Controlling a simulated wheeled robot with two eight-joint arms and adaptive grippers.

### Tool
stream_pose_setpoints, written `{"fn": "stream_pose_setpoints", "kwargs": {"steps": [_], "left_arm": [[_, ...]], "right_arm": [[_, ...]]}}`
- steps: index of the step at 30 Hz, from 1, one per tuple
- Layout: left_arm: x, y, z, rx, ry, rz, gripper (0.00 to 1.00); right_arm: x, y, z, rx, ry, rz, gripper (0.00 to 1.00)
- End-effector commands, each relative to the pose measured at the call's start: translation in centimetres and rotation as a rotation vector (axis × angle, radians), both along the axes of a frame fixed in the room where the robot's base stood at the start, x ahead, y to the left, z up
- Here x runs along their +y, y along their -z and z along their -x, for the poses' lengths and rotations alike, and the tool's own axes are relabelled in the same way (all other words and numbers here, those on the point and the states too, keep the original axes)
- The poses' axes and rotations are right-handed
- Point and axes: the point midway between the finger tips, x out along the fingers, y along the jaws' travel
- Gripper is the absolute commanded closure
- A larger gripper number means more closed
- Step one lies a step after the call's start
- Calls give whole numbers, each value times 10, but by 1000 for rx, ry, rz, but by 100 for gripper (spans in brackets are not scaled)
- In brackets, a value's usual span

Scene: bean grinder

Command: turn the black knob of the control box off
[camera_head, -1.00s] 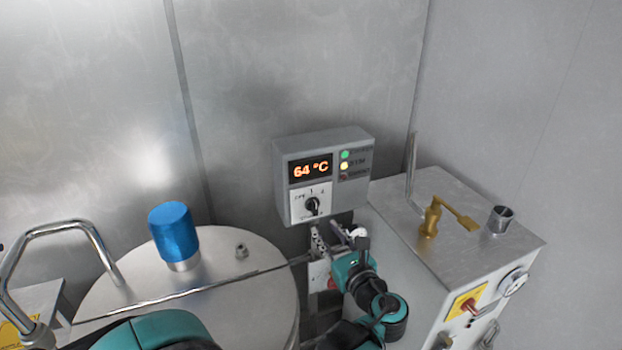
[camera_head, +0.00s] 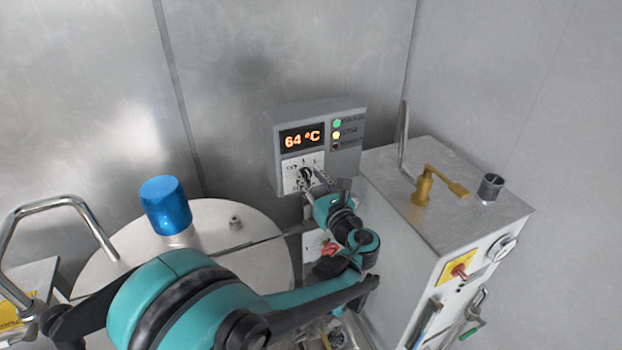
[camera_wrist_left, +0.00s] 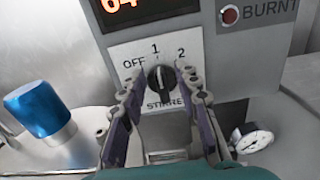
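The grey control box (camera_head: 345,167) is on the back wall, with a 64 °C display. Its black knob (camera_wrist_left: 160,78) sits on a white plate (camera_wrist_left: 137,49) marked OFF, 1, 2 and a partly hidden stirrer label. In the wrist view the knob's pointer appears to point up toward 1. My left gripper (camera_head: 309,178) is right in front of the knob in the head view, covering part of it. In the wrist view the left gripper (camera_wrist_left: 160,85) is open, one finger on each side of the knob, with gaps visible. My right gripper is not in view.
A blue cylinder (camera_head: 166,206) stands on the round metal lid (camera_head: 215,215) at left. A metal machine (camera_head: 395,230) with a brass lever (camera_head: 424,186) stands at right. Green and yellow lamps are lit beside the display.

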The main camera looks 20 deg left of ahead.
Motion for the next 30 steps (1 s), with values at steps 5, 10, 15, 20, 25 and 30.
{"fn": "stream_pose_setpoints", "kwargs": {"steps": [5,10,15,20,25,30], "left_arm": [[0,0,0,0,0,0,100],[0,0,0,-1,0,1,100],[0,0,1,-17,0,15,100],[1,0,2,-66,0,59,100],[2,1,3,-154,0,139,100],[4,2,5,-263,0,236,100]], "right_arm": [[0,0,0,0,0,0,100],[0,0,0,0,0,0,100],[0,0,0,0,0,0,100],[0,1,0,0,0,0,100],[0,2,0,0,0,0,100],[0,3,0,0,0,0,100]]}}
